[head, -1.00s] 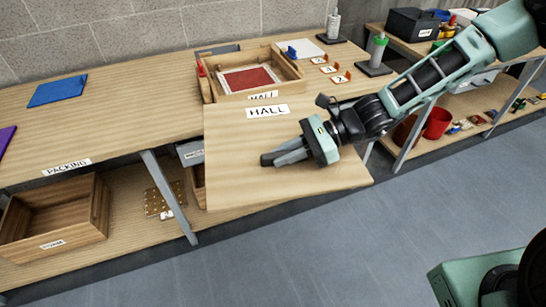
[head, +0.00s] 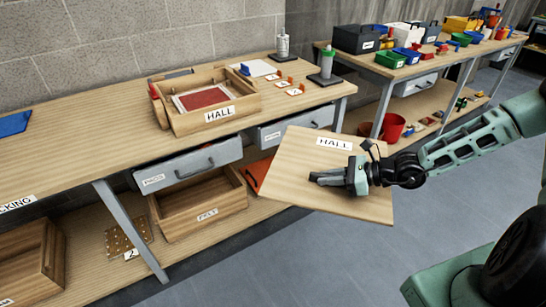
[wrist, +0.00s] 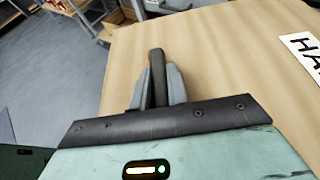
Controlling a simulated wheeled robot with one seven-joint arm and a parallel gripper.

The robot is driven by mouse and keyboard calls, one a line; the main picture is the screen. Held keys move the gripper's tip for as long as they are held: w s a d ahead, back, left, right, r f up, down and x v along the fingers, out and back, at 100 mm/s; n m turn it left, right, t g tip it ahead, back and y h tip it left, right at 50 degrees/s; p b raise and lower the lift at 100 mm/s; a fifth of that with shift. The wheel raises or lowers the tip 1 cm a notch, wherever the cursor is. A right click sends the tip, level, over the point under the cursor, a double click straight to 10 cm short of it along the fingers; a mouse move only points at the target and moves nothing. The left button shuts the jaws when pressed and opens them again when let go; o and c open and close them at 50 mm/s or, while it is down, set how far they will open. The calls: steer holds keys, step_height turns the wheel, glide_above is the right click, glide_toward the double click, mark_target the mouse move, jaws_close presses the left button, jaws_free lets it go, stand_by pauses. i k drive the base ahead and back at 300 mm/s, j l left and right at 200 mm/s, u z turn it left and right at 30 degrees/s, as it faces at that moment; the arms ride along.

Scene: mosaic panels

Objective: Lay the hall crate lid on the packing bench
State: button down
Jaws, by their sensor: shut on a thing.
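The hall crate lid (head: 300,190) is a flat pale wooden board with a white HALL label. My gripper (head: 325,178) is shut on the lid's handle, a dark bar that shows between the fingers in the wrist view (wrist: 157,75). The lid hangs tilted in front of the bench, clear of its top. The packing bench (head: 85,125) is a long wooden table along the wall, with a PACKING label at the left. The hall crate (head: 190,123) stands on it, open, with a red panel inside. The lid hides part of the lower shelf.
A blue sheet (head: 12,124) lies on the bench at the left. The bench top between it and the crate is bare. A second bench (head: 400,75) with boxes stands behind on the right. The floor in front is free.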

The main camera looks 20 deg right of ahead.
mark_target(89, 141)
steer(key=j, duration=1.5)
steer(key=i, duration=0.05)
